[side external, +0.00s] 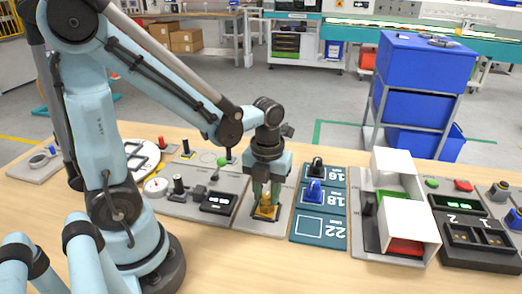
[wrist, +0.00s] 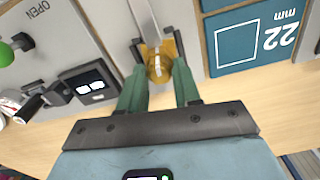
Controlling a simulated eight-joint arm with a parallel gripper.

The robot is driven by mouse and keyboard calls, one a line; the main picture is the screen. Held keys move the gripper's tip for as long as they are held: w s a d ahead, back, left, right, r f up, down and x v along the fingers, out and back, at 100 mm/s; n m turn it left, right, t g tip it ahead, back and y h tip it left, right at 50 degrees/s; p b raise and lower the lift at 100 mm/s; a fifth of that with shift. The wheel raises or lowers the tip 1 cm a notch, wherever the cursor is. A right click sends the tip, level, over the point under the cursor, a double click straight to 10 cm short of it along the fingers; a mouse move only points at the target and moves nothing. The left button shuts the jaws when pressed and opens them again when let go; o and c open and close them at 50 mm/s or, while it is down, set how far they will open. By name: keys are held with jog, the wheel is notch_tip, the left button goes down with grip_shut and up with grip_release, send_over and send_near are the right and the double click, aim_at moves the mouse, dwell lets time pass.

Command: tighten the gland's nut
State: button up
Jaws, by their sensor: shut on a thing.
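The gland's nut (wrist: 160,64) is a brass-coloured piece at the middle of the wrist view, between the tips of my two green fingers. In the side external view the brass nut (side external: 265,212) sits low on a grey plate (side external: 258,228). My gripper (side external: 265,196) points straight down over it and is shut on it; it also shows in the wrist view (wrist: 160,76). A grey rod or cable (wrist: 147,22) runs up from the nut in the wrist view. The nut's thread and underside are hidden.
Left of the nut is a grey panel with a small display (side external: 218,202) and a green knob (side external: 222,160). Right of it is a teal board (side external: 321,229) with marked squares and blue and black fittings. A white-covered station (side external: 408,222) stands further right. Bare wood lies in front.

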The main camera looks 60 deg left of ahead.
jog(key=o, duration=0.9)
jog(key=shift+c, duration=0.2)
notch_tip(320, 180, up, 7)
jog(key=shift+r, duration=0.1)
